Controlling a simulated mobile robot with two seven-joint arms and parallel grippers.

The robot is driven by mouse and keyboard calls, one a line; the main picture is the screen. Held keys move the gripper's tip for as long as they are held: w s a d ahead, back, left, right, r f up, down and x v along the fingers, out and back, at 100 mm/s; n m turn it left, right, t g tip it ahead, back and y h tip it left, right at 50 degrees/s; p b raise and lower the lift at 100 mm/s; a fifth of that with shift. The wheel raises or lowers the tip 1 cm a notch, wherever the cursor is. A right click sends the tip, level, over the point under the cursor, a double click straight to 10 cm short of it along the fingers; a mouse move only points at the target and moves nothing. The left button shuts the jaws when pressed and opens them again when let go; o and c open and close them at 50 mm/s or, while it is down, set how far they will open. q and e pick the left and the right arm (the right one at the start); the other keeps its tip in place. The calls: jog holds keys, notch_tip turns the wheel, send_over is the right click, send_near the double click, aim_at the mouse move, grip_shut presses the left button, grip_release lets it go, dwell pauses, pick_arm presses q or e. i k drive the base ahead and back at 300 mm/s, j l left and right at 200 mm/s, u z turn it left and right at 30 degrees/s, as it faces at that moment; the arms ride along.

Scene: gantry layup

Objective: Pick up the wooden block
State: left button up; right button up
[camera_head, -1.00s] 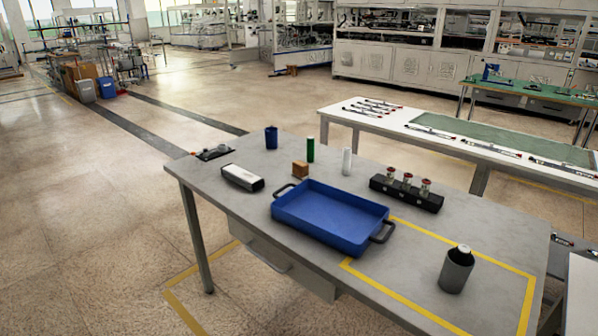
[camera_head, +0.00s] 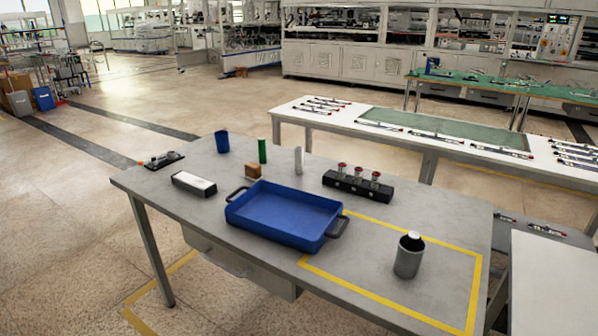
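The wooden block (camera_head: 253,171) is a small brown cube on the grey table (camera_head: 390,213). It stands just behind the back left rim of a blue tray (camera_head: 283,229). A green cylinder (camera_head: 262,151) stands behind the block and a white cylinder (camera_head: 298,160) stands to its right. Neither of my grippers shows in the head view.
A white and black box (camera_head: 194,184) lies left of the tray, with a blue cup (camera_head: 222,142) behind. A black holder (camera_head: 357,186) with red-topped pieces is right of the white cylinder. A grey canister (camera_head: 408,256) stands inside the yellow outline. Open floor lies at left.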

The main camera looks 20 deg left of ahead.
aim_at(253, 171)
jog(key=j+z, duration=0.7)
jog(key=z, duration=0.25)
jog(key=k+j+z, duration=0.2)
jog(key=j, duration=0.2)
jog(key=j+z, duration=0.25)
jog(key=j, duration=0.2)
jog(key=k+j, duration=0.2)
jog(key=j, duration=0.2)
jog(key=k+j+z, duration=0.1)
jog(key=j, duration=0.35)
jog(key=k, duration=0.1)
